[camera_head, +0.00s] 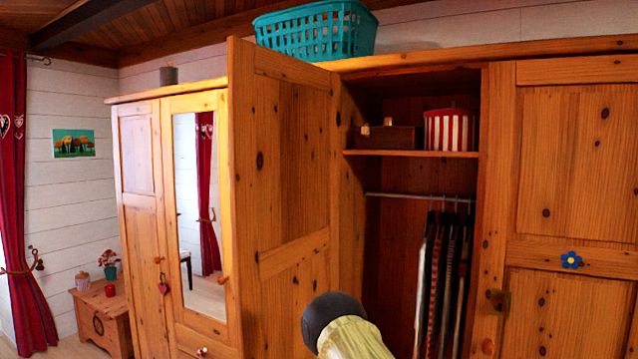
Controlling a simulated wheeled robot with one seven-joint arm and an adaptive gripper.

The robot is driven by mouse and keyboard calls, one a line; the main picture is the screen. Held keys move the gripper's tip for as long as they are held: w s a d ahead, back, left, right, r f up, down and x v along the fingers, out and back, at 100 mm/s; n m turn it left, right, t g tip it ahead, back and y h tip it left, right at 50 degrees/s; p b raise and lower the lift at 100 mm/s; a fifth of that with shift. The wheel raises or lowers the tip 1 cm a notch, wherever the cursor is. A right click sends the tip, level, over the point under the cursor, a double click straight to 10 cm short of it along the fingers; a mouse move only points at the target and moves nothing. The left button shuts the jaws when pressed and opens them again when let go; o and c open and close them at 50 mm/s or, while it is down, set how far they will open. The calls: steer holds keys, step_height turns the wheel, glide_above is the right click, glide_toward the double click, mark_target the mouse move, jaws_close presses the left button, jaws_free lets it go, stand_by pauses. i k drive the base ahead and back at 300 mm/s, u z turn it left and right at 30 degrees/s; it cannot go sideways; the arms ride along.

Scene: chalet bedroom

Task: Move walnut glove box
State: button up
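A dark brown wooden box (388,137), which looks like the walnut glove box, sits on the upper shelf (410,153) inside the open wardrobe. It stands at the left part of the shelf. Small pale objects show at its top and left side; I cannot tell whether they are part of it. A part of my arm, pale yellow with a dark rounded end, rises at the bottom centre, in front of the wardrobe. My gripper's fingers do not show in this view.
A red-and-white striped container (450,130) stands right of the box. The open wardrobe door (285,190) stands out on the left. Clothes (440,280) hang from a rail below the shelf. A teal basket (316,32) sits on top of the wardrobe.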

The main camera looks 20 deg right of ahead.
mark_target(397, 140)
steer(key=u, duration=0.95)
steer(key=k, duration=1.25)
steer(key=u, duration=1)
steer(key=i, duration=0.8)
steer(key=z, duration=0.65)
steer(key=i, duration=1.25)
steer(key=z, duration=2.1)
steer(key=i, duration=1.15)
steer(key=z, duration=0.6)
